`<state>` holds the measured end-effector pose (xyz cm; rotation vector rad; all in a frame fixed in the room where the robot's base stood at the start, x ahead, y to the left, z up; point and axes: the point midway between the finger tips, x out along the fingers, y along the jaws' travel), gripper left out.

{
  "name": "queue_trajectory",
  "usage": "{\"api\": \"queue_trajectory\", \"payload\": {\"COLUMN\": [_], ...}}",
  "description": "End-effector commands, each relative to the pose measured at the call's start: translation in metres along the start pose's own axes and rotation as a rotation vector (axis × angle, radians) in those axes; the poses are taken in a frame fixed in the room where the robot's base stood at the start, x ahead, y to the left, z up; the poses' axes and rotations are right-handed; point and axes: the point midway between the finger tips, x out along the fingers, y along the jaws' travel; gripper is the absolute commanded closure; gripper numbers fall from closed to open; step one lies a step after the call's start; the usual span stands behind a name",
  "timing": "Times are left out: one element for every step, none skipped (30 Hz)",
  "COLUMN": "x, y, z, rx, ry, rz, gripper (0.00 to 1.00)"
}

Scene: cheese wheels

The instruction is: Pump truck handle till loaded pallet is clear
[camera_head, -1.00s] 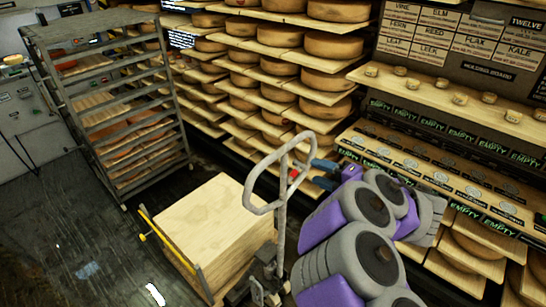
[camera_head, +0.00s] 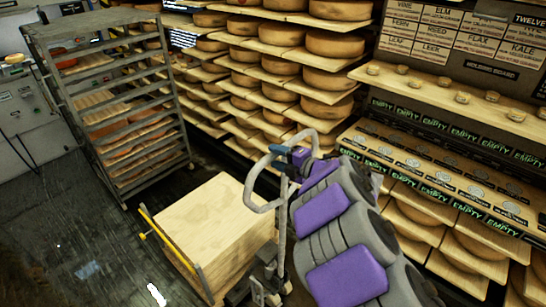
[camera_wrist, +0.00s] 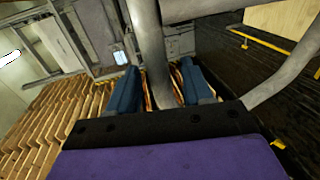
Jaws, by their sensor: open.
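My gripper (camera_head: 288,152) is at the upper part of the loop. In the wrist view my gripper's blue fingers (camera_wrist: 160,82) stand open on either side of a grey handle tube (camera_wrist: 150,45); whether they touch it I cannot tell. The load is a pale wooden-topped box (camera_head: 218,222) low beside the truck base (camera_head: 264,284). The pallet underneath and its floor contact are mostly hidden.
A grey rack (camera_head: 120,110) with trays stands at left. Shelves of cheese wheels (camera_head: 335,45) fill the back, and a ledge with small round pieces (camera_head: 462,97) runs at right. Yellow bars (camera_head: 160,235) edge the load. Dark floor at left (camera_head: 60,230) is clear.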

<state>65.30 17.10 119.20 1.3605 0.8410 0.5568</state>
Motion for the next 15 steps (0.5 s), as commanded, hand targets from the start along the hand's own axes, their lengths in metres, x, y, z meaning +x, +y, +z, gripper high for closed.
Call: {"api": "queue_trajectory", "payload": {"x": [0.007,0.011,0.014,0.016,0.018,0.020,0.021,0.022,0.023,0.023,0.023,0.023,0.023,0.023,0.023], "y": [-0.001,-0.001,0.000,0.000,0.000,0.001,0.001,0.001,0.001,0.001,0.001,0.001,0.001,0.001,0.001], "z": [-0.001,0.000,0.000,-0.001,-0.001,-0.001,-0.001,-0.001,0.000,0.000,0.000,0.000,0.000,0.000,0.000], "rx": [0.000,0.000,0.000,0.000,0.000,0.000,0.000,-0.001,-0.001,-0.001,-0.001,-0.001,-0.001,-0.001,-0.001], "ry": [0.002,0.002,0.002,0.002,0.001,0.001,0.000,0.000,-0.001,-0.001,-0.001,-0.001,-0.002,-0.001,-0.001], "rz": [0.001,0.001,0.001,0.001,0.001,0.001,0.001,0.001,0.001,0.001,0.000,0.000,0.000,0.000,0.000], "gripper": [0.50,0.50,0.50,0.50,0.50,0.50,0.50,0.50,0.50,0.50,0.50,0.50,0.50,0.50,0.50]}}
